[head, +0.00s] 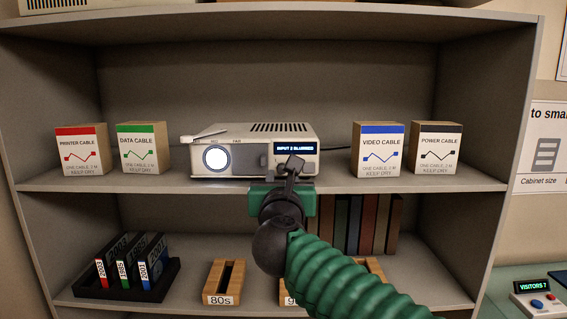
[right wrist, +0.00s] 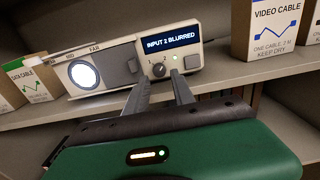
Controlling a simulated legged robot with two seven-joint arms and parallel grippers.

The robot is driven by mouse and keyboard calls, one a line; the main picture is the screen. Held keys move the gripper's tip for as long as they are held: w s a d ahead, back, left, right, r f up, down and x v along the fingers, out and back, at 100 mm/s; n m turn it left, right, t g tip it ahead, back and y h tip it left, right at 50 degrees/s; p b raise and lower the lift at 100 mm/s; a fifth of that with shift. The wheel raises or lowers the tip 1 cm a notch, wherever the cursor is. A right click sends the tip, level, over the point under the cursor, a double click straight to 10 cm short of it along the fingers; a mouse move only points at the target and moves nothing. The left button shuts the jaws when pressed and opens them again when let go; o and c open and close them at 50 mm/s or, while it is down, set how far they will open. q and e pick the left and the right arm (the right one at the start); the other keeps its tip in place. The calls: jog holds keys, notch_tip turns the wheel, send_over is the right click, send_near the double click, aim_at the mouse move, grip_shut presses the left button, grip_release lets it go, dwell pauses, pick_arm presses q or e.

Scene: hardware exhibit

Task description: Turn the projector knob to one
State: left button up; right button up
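The projector (head: 255,150) is a pale box on the upper shelf with a bright round lens at its left. Its dark display (head: 296,147) reads "INPUT 2 BLURRED". In the right wrist view the small dark knob (right wrist: 159,70) sits below the display (right wrist: 171,42), with the marks 1 and 2 above it and a green light beside it. My right gripper (head: 293,165) is at the projector's front right and hides the knob in the head view. In the wrist view its fingers (right wrist: 160,80) are apart, one on each side below the knob; contact is unclear. My left gripper is out of view.
Boxes for printer cable (head: 82,150) and data cable (head: 143,148) stand left of the projector; boxes for video cable (head: 378,150) and power cable (head: 435,149) stand right. The shelf edge (head: 200,186) runs beneath. A dark tray (head: 172,284) and wooden holders (head: 222,283) are below.

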jog(key=shift+w+a+r+p, duration=0.15)
jog(key=shift+w+a+p, duration=0.15)
jog(key=shift+w, duration=0.3)
jog(key=shift+w+a+r+p, duration=0.15)
jog(key=shift+w+a+p, duration=0.1)
jog(key=shift+w, duration=0.35)
jog(key=shift+w+d+r, duration=0.1)
jog(key=shift+d, duration=0.3)
jog(key=shift+r, duration=0.1)
jog(key=c, duration=0.6)
jog(key=shift+d, duration=0.15)
grip_shut()
jog(key=shift+f, duration=0.45)
jog(key=shift+d, duration=0.1)
jog(key=shift+f, duration=0.15)
jog(key=shift+o, duration=0.3)
grip_release()
